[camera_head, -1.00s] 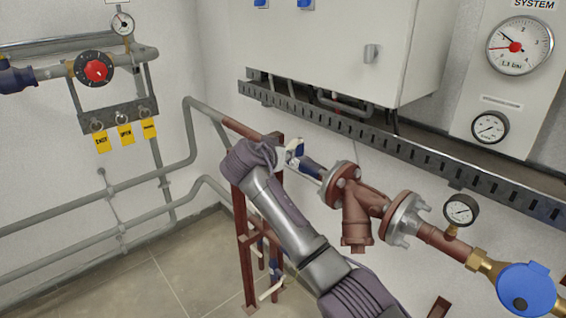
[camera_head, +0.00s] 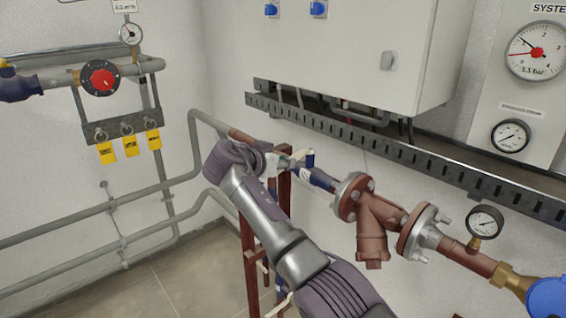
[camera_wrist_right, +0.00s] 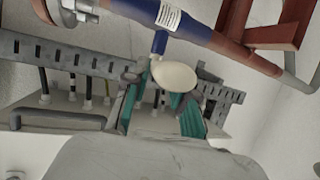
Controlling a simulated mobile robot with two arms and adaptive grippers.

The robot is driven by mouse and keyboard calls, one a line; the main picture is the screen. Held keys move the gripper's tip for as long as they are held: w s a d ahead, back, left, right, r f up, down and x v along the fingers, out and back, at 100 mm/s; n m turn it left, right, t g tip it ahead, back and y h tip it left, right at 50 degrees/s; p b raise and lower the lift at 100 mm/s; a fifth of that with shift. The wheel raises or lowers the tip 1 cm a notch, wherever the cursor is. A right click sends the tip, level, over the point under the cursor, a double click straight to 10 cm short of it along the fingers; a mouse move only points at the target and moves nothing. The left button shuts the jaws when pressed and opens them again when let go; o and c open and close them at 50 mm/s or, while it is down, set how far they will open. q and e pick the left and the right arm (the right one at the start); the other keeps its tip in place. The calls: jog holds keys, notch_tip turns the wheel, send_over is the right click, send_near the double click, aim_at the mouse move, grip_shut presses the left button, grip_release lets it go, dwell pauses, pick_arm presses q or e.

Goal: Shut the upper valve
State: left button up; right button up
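The upper valve (camera_head: 318,176) is a blue body on the red-brown pipe, with a blue stem and a whitish handle. My right gripper (camera_head: 287,163) is just left of it in the head view. In the right wrist view, the valve body (camera_wrist_right: 172,20) is at the top. Its pale oval handle (camera_wrist_right: 175,77) lies between the teal fingers of my right gripper (camera_wrist_right: 164,98) and overlaps the right one. The fingers stand apart, with background showing between them below the handle. Firm contact is not clear. My left gripper is not in view.
A red-brown support frame (camera_head: 249,262) stands under the pipe. A flanged strainer (camera_head: 374,225) and a gauge (camera_head: 485,222) are to the right. A slotted cable tray (camera_head: 400,150) runs above, below a white cabinet (camera_head: 345,50). Grey pipes line the left wall.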

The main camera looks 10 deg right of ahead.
jog(key=o, duration=0.4)
jog(key=shift+w, duration=0.1)
notch_tip(320, 180, up, 10)
dwell(0.4)
